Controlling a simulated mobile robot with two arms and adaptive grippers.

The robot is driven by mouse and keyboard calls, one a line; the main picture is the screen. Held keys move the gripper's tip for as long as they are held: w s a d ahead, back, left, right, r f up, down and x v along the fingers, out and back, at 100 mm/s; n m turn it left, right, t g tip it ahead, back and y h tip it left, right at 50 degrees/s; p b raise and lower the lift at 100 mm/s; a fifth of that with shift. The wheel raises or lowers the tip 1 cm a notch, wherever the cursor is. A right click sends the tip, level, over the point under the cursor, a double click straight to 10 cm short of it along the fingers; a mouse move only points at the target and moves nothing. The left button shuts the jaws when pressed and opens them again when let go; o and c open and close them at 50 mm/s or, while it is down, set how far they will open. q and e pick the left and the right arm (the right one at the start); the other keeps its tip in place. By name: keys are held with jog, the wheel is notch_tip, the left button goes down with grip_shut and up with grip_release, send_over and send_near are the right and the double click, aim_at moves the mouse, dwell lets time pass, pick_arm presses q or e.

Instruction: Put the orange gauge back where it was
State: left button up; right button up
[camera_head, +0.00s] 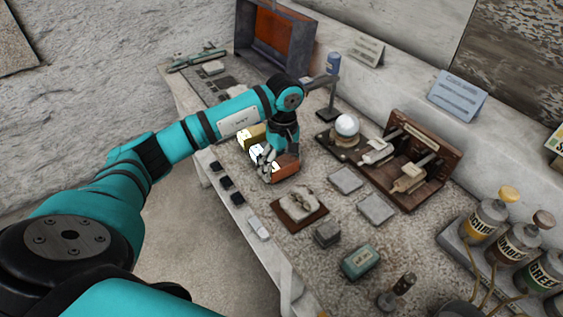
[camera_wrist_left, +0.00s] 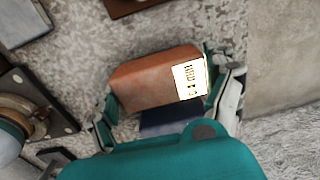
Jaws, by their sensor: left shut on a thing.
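The orange gauge (camera_head: 286,169) is a brownish-orange block at the left front part of the table. It also shows in the left wrist view (camera_wrist_left: 148,82), with a white label (camera_wrist_left: 189,80) with dark print at one end. My left gripper (camera_head: 270,163) is shut on it, with one finger at each end of the block. I cannot tell whether the block touches the table. A dark blue block (camera_wrist_left: 165,122) shows just beside it in the left wrist view, partly hidden by my gripper. A yellow block (camera_head: 251,135) stands behind my gripper in the head view.
Small dark pads (camera_head: 225,183) line the table's front edge. A brown tray with a pale piece (camera_head: 299,203) lies to the right, with grey slabs (camera_head: 345,180) beyond. A white ball (camera_head: 347,125) sits on a stand. Labelled bottles (camera_head: 487,213) stand at far right.

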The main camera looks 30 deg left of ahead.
aim_at(283, 161)
pick_arm(q)
jog(key=o, duration=0.6)
jog(key=shift+f, duration=0.15)
jog(key=shift+c, duration=0.2)
jog(key=shift+o, duration=1.4)
jog(key=shift+r, duration=0.2)
notch_tip(283, 161, up, 12)
jog(key=b, duration=0.1)
jog(key=shift+w+b, duration=0.2)
jog(key=shift+b, duration=0.2)
